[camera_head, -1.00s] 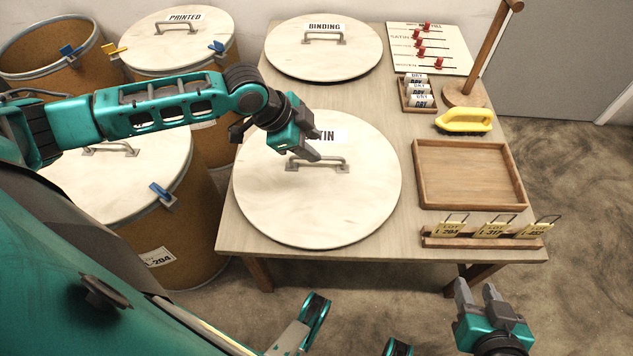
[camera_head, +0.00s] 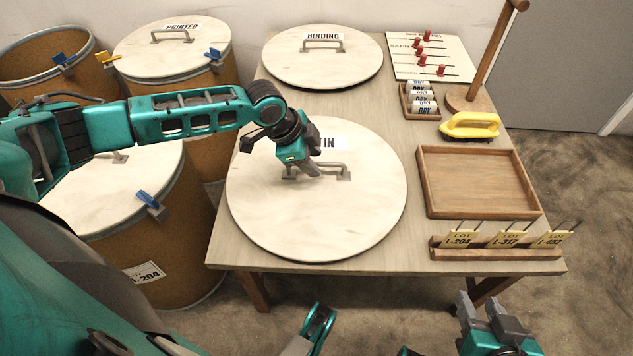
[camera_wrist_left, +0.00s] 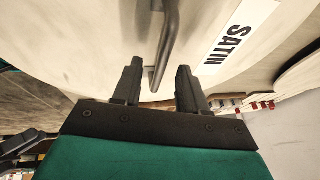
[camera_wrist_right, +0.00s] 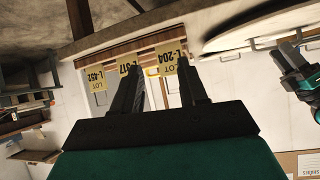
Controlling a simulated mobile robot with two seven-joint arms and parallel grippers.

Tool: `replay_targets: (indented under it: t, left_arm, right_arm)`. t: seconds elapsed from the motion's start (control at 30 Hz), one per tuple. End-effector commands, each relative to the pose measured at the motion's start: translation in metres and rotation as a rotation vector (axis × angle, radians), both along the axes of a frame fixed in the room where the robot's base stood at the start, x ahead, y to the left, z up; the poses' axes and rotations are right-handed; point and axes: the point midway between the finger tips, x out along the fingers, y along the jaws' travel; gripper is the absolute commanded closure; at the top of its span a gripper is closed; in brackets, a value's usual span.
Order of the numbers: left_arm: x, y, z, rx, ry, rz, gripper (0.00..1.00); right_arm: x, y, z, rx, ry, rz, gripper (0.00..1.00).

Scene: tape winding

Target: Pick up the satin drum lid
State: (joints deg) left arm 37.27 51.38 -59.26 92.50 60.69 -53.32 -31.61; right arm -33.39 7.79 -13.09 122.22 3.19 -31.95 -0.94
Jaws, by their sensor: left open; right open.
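The satin drum lid (camera_head: 318,220) is a round pale wooden disc lying flat on the table. It has a grey bar handle (camera_head: 338,171) and a label (camera_wrist_left: 237,36) reading SATIN, partly covered by my arm in the head view. My left gripper (camera_head: 308,172) is open at the handle's left part. In the left wrist view the handle (camera_wrist_left: 166,45) runs between the two open fingers (camera_wrist_left: 158,85); I cannot tell if they touch it. My right gripper (camera_head: 480,305) is open and empty, off the table's front edge, low at the right.
The binding lid (camera_head: 325,70) lies behind on the table (camera_head: 395,215). A wooden tray (camera_head: 480,207), a tag rack (camera_head: 495,254), a yellow-handled brush (camera_head: 470,125) and a post stand (camera_head: 470,100) occupy the right side. Lidded drums, including the printed one (camera_head: 172,50), stand at left.

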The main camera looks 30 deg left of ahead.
Motion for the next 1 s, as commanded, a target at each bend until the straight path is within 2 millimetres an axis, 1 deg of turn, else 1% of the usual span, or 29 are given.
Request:
replay_targets:
  t: [0.03,0.13,0.23,0.43,0.47,0.87,0.9,1.0]
  left_arm:
    - [0.004,-0.003,-0.013,-0.001,0.000,0.000,0.58]
    - [0.007,-0.006,-0.022,-0.001,0.000,0.000,0.58]
    - [0.009,-0.007,-0.025,0.000,0.000,-0.001,0.58]
    - [0.009,-0.007,-0.024,0.000,0.000,-0.001,0.58]
    - [0.009,-0.007,-0.024,0.000,0.000,-0.001,0.60]
    - [0.009,-0.007,-0.024,0.000,0.000,-0.001,0.98]
    - [0.009,-0.007,-0.024,0.000,0.000,-0.001,1.00]
    - [0.009,-0.007,-0.024,0.000,0.000,0.000,1.00]
  right_arm:
    - [0.001,0.002,-0.007,0.002,-0.001,0.003,0.57]
    - [0.002,0.004,-0.008,0.004,0.003,0.009,0.57]
    - [0.003,0.006,-0.004,0.008,-0.005,0.013,0.57]
    - [0.006,0.007,0.000,0.009,-0.012,0.015,0.57]
    - [0.006,0.007,0.000,0.009,-0.012,0.015,0.57]
    - [0.006,0.004,-0.002,0.006,-0.012,0.010,0.57]
    - [0.006,0.004,-0.002,0.005,-0.011,0.010,0.57]
    - [0.005,0.003,-0.002,0.005,-0.008,0.009,0.57]
